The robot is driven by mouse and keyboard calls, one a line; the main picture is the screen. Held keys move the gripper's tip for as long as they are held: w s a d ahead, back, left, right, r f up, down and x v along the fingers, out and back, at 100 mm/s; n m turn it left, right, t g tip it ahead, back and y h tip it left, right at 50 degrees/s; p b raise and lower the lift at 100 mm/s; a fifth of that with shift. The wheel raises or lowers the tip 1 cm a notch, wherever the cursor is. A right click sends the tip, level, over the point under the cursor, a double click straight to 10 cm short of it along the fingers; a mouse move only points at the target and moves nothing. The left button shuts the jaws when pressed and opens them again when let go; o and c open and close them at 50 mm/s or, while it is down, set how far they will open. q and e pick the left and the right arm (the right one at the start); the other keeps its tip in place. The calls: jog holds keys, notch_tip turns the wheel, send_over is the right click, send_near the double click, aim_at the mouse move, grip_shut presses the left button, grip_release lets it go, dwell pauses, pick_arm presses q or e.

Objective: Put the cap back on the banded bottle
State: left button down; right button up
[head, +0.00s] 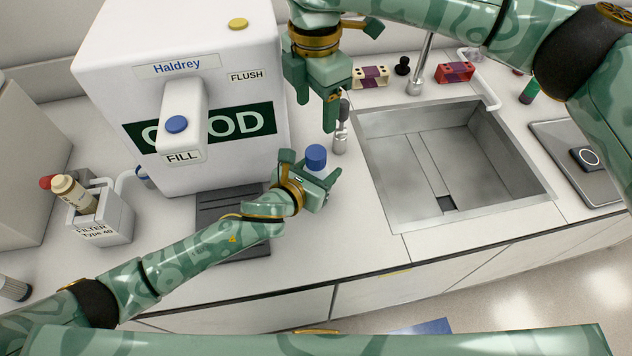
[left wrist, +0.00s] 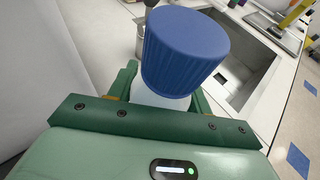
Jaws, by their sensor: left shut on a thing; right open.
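My left gripper (head: 312,173) is shut around a white bottle (head: 316,170) on the counter, right of the large white machine. A ribbed blue cap (head: 316,154) sits on top of the bottle. In the left wrist view the blue cap (left wrist: 186,50) fills the upper middle, with a strip of white bottle (left wrist: 158,97) below it. The gripper hides the lower bottle, and I see no band on it. Whether the cap is fully seated cannot be told. My right gripper (head: 318,110) is open and empty, pointing down above the bottle and slightly behind it.
The white machine (head: 190,60) stands at left, with a dark tray (head: 215,207) before it. A filter holder (head: 103,222) stands further left. A grey-topped fixture (head: 341,135) stands close behind the bottle. The sink (head: 460,165) lies right. Counter in front of the bottle is clear.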

pick_arm(q)
jog(key=c, duration=0.6)
grip_release()
jog(key=shift+o, duration=0.2)
jog(key=p+v, duration=0.2)
jog(key=v, duration=1.4)
jog(key=shift+p, duration=0.35)
jog(key=shift+s, duration=0.1)
jog(key=shift+r, duration=0.1)
